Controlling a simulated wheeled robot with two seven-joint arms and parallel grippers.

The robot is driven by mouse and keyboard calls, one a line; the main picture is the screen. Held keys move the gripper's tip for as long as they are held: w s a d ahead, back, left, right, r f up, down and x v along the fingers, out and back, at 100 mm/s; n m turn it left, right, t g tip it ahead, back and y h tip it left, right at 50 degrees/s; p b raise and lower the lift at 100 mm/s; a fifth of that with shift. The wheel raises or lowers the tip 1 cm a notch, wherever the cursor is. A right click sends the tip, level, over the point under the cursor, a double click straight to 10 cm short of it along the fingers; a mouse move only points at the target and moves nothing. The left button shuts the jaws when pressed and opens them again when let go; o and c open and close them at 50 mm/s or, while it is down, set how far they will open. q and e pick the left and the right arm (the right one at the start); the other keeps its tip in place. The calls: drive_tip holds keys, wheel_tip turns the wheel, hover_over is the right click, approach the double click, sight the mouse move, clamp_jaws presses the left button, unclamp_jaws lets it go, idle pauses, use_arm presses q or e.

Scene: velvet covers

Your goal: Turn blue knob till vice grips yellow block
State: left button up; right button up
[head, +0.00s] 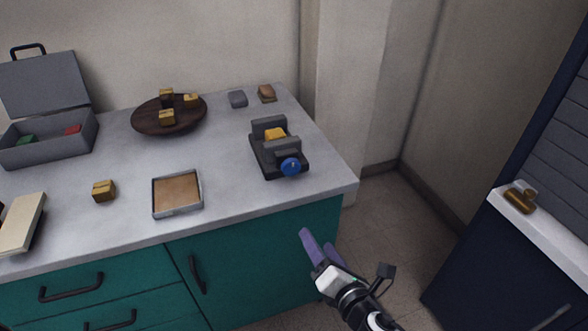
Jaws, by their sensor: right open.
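A dark grey vice (264,152) stands near the right end of the counter. A yellow block (274,136) sits between its two jaws; I cannot tell whether both jaws touch it. The blue knob (291,167) is on the vice's near end, facing me. My right gripper (319,242) has purple fingers and is open and empty. It is in front of the counter, below and to the right of the knob, and apart from it. My left gripper is not in view.
A round brown plate (150,123) with several small yellow-brown blocks, a shallow tray (177,211), a loose block (104,190) and an open grey case (88,139) share the counter (232,199). A white ledge (545,232) is at the right.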

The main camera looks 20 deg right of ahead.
sight(292, 170)
drive_tip(key=w+r+n+t, duration=0.3)
drive_tip(key=w+r+n, duration=0.2)
drive_tip(key=r+n, duration=0.45)
drive_tip(key=shift+n+y, duration=0.3)
drive_tip(key=shift+n, duration=0.15)
drive_tip(key=w, duration=0.6)
drive_tip(key=w+a, duration=0.1)
drive_tip(key=w, duration=0.2)
drive_tip(key=shift+w+f, duration=0.1)
drive_tip(key=shift+f, duration=0.15)
drive_tip(key=shift+w, duration=0.55)
drive_tip(key=c, duration=1.1)
